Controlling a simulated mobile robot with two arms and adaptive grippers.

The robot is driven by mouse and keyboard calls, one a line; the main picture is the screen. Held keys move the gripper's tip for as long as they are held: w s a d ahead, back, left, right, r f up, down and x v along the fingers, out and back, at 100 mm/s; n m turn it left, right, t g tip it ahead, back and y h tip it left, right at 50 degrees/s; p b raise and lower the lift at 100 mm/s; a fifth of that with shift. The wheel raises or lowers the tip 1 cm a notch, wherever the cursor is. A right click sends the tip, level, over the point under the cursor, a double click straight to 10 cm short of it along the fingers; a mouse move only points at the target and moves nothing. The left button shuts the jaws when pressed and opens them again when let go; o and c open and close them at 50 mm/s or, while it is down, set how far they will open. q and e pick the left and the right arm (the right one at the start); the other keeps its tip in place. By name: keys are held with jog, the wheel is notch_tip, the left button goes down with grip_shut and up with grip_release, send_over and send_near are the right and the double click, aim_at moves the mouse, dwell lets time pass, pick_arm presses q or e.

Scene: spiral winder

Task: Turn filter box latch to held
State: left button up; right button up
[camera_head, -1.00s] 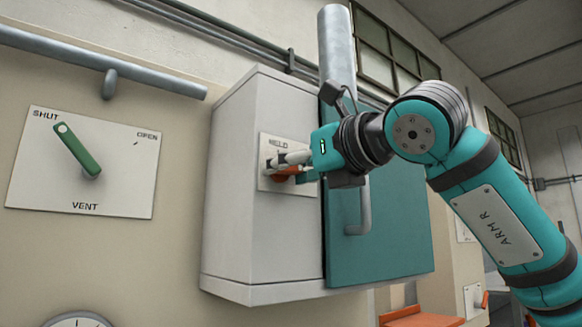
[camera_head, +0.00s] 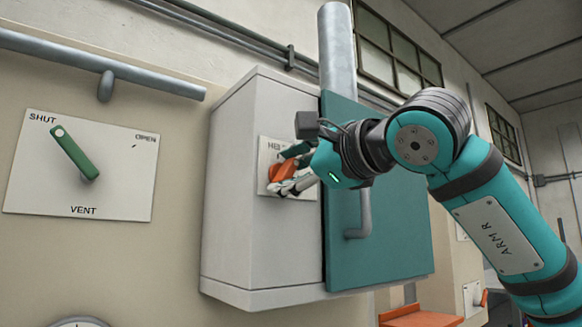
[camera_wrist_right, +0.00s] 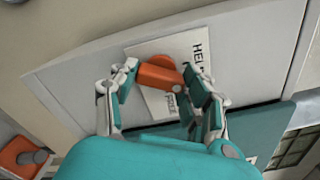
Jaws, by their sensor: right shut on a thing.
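The orange latch (camera_head: 281,172) sits on a white label plate (camera_head: 265,153) on the side of the grey filter box (camera_head: 240,220). My right gripper (camera_head: 287,176) is shut on the latch, with its fingers on both sides of the handle. In the right wrist view the latch (camera_wrist_right: 160,75) lies between the fingertips of the gripper (camera_wrist_right: 160,78). The plate (camera_wrist_right: 160,102) there reads "HEL..." at the top and another word, partly hidden, lower down. The fingers cover part of the plate, so the latch's exact pointing is hard to tell. My left gripper is not in view.
The box's teal door (camera_head: 385,240) with a grey bar handle (camera_head: 364,212) is beside my right wrist. A vent plate (camera_head: 110,185) with a green lever (camera_head: 75,153) pointing to SHUT is on the left wall. An orange surface (camera_head: 420,316) lies low at right.

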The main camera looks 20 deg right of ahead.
jog(key=n+p, duration=0.1)
jog(key=n, duration=0.2)
jog(key=shift+n, duration=0.3)
jog(key=shift+n+p, duration=0.3)
jog(key=shift+n, duration=1.1)
jog(key=shift+f, duration=0.1)
jog(key=o, duration=1.2)
jog(key=shift+c, duration=0.2)
jog(key=shift+s, duration=0.2)
jog(key=v, duration=1.1)
jog(key=shift+s, duration=0.35)
jog(key=shift+d, duration=0.1)
